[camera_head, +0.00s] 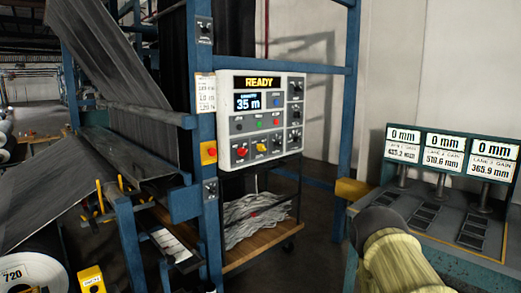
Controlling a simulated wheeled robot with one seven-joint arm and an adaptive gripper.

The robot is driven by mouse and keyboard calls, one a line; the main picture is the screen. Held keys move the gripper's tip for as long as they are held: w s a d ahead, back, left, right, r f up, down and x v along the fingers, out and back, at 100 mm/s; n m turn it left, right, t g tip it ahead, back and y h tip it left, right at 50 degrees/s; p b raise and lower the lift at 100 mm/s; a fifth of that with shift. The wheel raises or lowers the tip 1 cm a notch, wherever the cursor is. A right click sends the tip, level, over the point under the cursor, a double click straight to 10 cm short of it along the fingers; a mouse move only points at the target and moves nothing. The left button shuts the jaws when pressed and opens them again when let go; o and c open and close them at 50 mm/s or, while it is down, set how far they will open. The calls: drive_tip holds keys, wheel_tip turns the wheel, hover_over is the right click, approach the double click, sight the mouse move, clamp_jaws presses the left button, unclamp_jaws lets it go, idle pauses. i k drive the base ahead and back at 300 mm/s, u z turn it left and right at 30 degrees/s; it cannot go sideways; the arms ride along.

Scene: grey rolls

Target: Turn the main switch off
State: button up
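A light grey control panel (262,118) is mounted on the blue machine frame near the middle of the view. Its yellow display reads READY, and a smaller screen reads 35 m. Several buttons and dark rotary knobs sit on its face, with a red button and a yellow knob (261,147) low down. A yellow box with a red knob (208,152) is on the blue post just left of the panel. Dark switch plates (210,190) are also on this post. I cannot read which one is the main switch, nor its position. My gripper is not clearly visible.
A wheeled cart (258,245) with grey scraps stands below the panel. A console (462,222) with three 0 mm displays is at right. A pale yellow ribbed cylinder with a dark end fills the lower right. Grey rolls (30,270) are at left.

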sight(242, 152)
drive_tip(key=z, duration=0.2)
drive_tip(key=i, duration=0.85)
drive_tip(key=z, duration=0.05)
